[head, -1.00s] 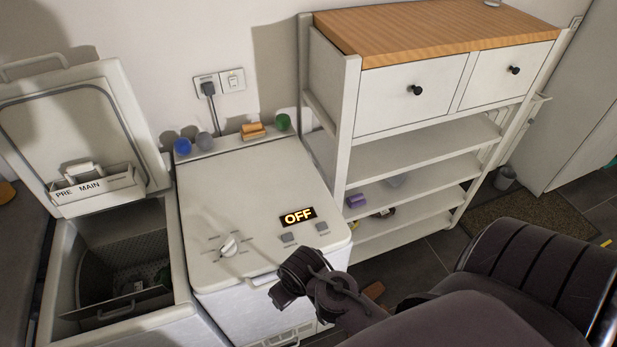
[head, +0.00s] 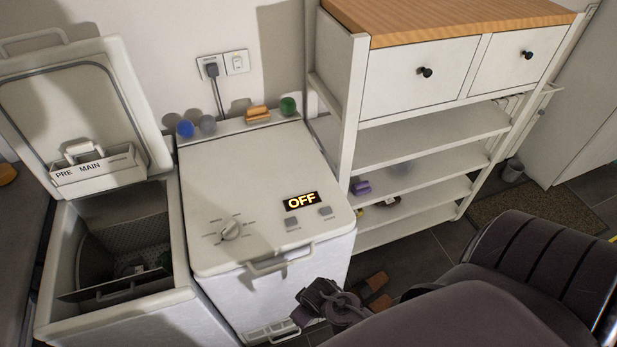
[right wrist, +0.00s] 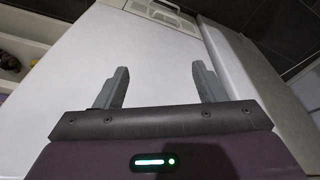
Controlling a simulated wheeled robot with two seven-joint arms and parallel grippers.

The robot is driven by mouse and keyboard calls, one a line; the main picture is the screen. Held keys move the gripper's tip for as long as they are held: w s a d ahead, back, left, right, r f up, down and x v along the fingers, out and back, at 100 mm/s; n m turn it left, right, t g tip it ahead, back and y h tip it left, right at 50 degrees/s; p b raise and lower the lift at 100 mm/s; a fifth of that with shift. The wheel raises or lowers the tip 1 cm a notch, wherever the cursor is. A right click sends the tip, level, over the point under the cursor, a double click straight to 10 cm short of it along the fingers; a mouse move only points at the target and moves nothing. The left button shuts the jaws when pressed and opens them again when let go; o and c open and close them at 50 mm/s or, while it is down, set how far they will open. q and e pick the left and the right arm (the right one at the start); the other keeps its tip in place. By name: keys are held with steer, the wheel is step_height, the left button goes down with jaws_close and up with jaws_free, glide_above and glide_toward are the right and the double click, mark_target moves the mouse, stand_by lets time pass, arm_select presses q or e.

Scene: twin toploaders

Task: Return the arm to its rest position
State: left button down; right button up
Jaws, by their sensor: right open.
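My right arm comes in from the lower right of the head view. Its gripper (head: 306,312) is low in front of the closed toploader (head: 230,180). In the right wrist view the right gripper (right wrist: 160,85) is open, its two grey fingers wide apart with nothing between them. The white front of a machine (right wrist: 155,55) lies beyond the fingers. The closed toploader's display (head: 301,201) reads OFF, and its lid is down. My left gripper is not in the head view.
The open toploader (head: 62,250) stands at the left with its lid (head: 75,115) raised. A white shelf unit (head: 430,147) with a wooden top and two drawers stands at the right. A brown mat (head: 505,203) lies on the dark floor. Several small items sit along the closed machine's back edge.

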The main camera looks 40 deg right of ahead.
steer(key=shift+f, duration=0.25)
steer(key=shift+s, duration=0.1)
stand_by(0.3)
steer(key=s+d+f+b, duration=0.2)
steer(key=s+f+b, duration=0.1)
steer(key=s+f, duration=0.7)
steer(key=s+d+f+g+b, duration=0.1)
steer(key=s+f+b, duration=0.3)
steer(key=s+f, duration=0.6)
step_height(320, 180, down, 8)
steer(key=shift+s+d+r, duration=0.25)
steer(key=shift+s+d, duration=0.05)
steer(key=shift+d, duration=0.05)
